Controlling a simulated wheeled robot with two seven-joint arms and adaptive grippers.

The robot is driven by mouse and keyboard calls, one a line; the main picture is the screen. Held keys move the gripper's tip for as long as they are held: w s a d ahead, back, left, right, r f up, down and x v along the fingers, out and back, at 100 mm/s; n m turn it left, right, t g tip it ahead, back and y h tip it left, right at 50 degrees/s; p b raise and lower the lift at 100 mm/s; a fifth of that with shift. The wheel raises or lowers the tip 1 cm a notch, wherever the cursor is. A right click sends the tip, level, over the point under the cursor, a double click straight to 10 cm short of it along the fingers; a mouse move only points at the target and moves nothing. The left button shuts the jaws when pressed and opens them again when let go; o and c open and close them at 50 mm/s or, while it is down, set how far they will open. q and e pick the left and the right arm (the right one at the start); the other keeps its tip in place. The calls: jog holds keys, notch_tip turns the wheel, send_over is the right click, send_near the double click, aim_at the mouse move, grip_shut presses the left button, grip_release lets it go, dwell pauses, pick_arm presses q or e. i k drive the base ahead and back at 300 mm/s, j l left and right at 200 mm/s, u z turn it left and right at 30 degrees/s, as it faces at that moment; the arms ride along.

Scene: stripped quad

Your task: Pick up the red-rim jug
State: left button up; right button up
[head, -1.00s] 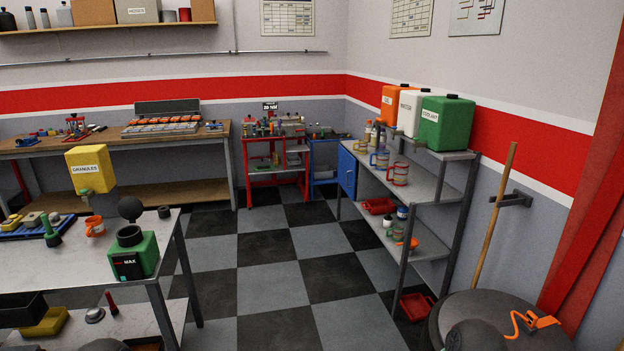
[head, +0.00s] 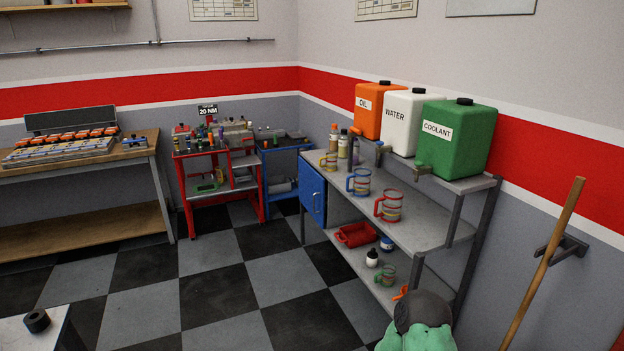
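The red-rim jug (head: 391,207) stands upright on the middle shelf board (head: 425,228) of the grey rack, close to its front edge. Its rim and handle are red, its body is banded, and the handle points left. A blue-rimmed jug (head: 361,182) stands behind and left of it, with a gap between them. A yellowish jug (head: 328,162) stands farther back. Neither of my grippers shows in the head view, so I cannot see what they hold.
Orange oil (head: 376,112), white water (head: 405,122) and green coolant (head: 458,140) tanks sit on the raised shelf above. A red tray (head: 356,236) and a green-handled jug (head: 389,275) are lower down. A broom handle (head: 545,260) leans at right. Checkered floor (head: 220,300) is open at left.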

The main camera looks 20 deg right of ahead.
aim_at(392, 199)
jog(key=i+z, duration=0.2)
jog(key=i, duration=0.25)
jog(key=i+j+z, duration=0.15)
jog(key=i, duration=0.3)
jog(key=i+j+z, duration=0.2)
jog(key=i, duration=0.2)
jog(key=i+j+z, duration=0.2)
jog(key=i, duration=0.25)
